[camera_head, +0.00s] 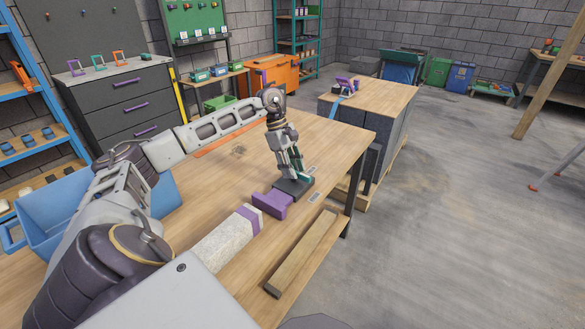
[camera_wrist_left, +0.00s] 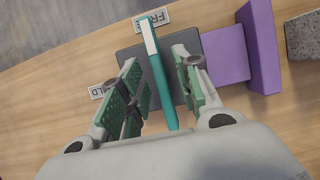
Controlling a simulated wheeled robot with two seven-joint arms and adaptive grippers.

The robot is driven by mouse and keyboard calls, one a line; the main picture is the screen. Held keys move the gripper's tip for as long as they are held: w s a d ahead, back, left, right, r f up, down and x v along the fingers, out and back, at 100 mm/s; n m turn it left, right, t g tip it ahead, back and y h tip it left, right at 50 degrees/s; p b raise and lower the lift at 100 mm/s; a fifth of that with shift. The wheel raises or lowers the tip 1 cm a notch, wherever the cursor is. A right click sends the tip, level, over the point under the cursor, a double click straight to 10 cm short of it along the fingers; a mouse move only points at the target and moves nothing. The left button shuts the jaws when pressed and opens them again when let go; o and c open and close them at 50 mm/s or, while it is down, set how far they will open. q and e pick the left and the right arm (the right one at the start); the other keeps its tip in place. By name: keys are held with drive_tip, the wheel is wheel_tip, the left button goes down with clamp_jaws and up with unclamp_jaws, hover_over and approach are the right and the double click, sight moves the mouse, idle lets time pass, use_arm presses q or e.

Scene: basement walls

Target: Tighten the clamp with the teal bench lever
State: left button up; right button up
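The teal bench lever (camera_wrist_left: 160,85) crosses a dark base plate (camera_wrist_left: 130,56) in the left wrist view, its pale tip near the "FREE" label (camera_wrist_left: 151,20). A second label (camera_wrist_left: 103,91), seemingly "HOLD", lies left of the plate. My left gripper (camera_wrist_left: 158,72) is open, pointing down with one finger on each side of the lever; a gap shows at both sides. It also shows over the clamp in the head view (camera_head: 291,170). The clamp's purple jaw (camera_wrist_left: 262,45) sits beside the plate, apart from the grey speckled block (camera_wrist_left: 303,36). My right gripper is not in view.
The speckled block (camera_head: 225,240) lies on the wooden bench (camera_head: 235,150) with a purple band near its end. A wooden bar (camera_head: 302,252) lies along the bench's near edge. A blue bin (camera_head: 60,210) stands at left. Another bench (camera_head: 375,98) stands behind, at right.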

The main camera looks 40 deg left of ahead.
use_arm(q)
clamp_jaws()
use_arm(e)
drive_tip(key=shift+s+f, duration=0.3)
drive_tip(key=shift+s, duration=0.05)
